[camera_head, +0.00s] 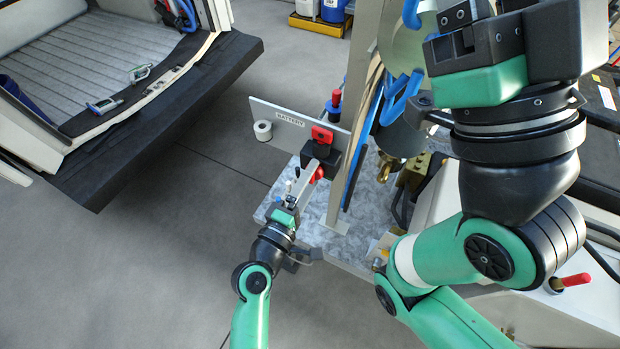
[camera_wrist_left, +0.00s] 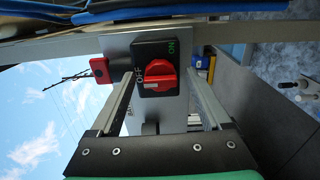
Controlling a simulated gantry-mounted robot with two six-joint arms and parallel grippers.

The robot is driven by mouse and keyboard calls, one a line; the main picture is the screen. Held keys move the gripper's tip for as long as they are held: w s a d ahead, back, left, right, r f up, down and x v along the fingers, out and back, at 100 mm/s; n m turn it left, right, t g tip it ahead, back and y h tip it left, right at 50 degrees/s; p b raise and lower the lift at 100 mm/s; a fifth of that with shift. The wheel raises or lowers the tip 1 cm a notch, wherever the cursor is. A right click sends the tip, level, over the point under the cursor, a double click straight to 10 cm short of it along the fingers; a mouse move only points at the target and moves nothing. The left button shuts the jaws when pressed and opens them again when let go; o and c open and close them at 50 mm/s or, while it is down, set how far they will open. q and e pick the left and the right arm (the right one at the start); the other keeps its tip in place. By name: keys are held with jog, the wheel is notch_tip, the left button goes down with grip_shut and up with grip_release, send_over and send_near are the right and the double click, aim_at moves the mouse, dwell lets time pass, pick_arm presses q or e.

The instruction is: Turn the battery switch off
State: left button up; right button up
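The battery switch (camera_wrist_left: 157,81) has a red rotary knob on a black plate marked ON and OFF; a pale mark on the knob points left in the left wrist view. In the head view its black body (camera_head: 323,158) is on the panel (camera_head: 342,134) labelled BATTERY, with the red knob (camera_head: 318,174) toward my left gripper (camera_head: 310,175). In the left wrist view, my left gripper (camera_wrist_left: 165,90) is open, one finger on each side of the knob; I cannot tell whether they touch it. My right gripper's body (camera_head: 470,45) is at upper right, its fingertips out of view.
A red part (camera_head: 322,133) is just above the switch, and a red-and-blue post (camera_head: 335,102) stands behind the panel. A white roll (camera_head: 262,130) is at the panel's left end. A marbled board (camera_head: 350,240) lies below. Open floor is to the left.

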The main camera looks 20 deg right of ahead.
pick_arm(q)
jog(key=v, duration=1.1)
jog(key=shift+s+a, duration=0.2)
jog(key=shift+a, duration=0.1)
